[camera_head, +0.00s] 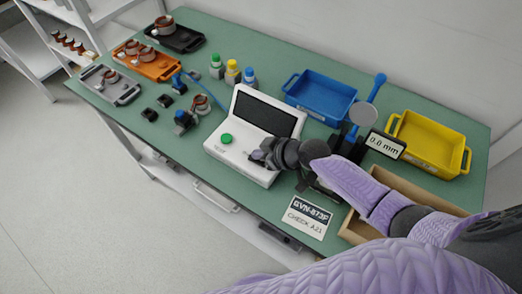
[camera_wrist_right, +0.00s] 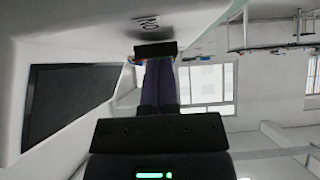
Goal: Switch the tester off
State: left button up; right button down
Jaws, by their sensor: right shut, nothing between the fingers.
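The tester (camera_head: 240,161) is a white box with a dark screen (camera_head: 268,110) on its raised back and a green button (camera_head: 226,138) at the left of its top. My right gripper (camera_head: 259,156) is shut and empty, its tip at the right part of the tester's sloped top. The wrist view shows the shut fingers (camera_wrist_right: 158,80) reaching to the white tester face (camera_wrist_right: 200,20), by a small dark marking (camera_wrist_right: 147,23). The dark screen (camera_wrist_right: 70,100) is at the left there. The switch is not clearly seen; I cannot tell contact. My left gripper is out of view.
A blue tray (camera_head: 290,94), a stand with a "0.0 mm" display (camera_head: 385,145) and a yellow tray (camera_head: 467,160) lie behind and right. A cardboard box (camera_head: 350,229) and a label card (camera_head: 307,217) are near the front edge. Bottles and parts trays stand left.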

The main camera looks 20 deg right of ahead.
jog(key=shift+w, duration=0.1)
jog(key=shift+w+a, duration=0.4)
jog(key=shift+w, duration=0.05)
jog(key=shift+w+a+r, duration=0.1)
jog(key=shift+r, duration=0.15)
notch_tip(320, 180, up, 5)
jog(key=p, duration=0.5)
jog(key=shift+w+a+r, duration=0.1)
jog(key=shift+r, duration=0.05)
jog(key=p+v, duration=0.2)
jog(key=v, duration=0.6)
jog(key=shift+r, duration=0.55)
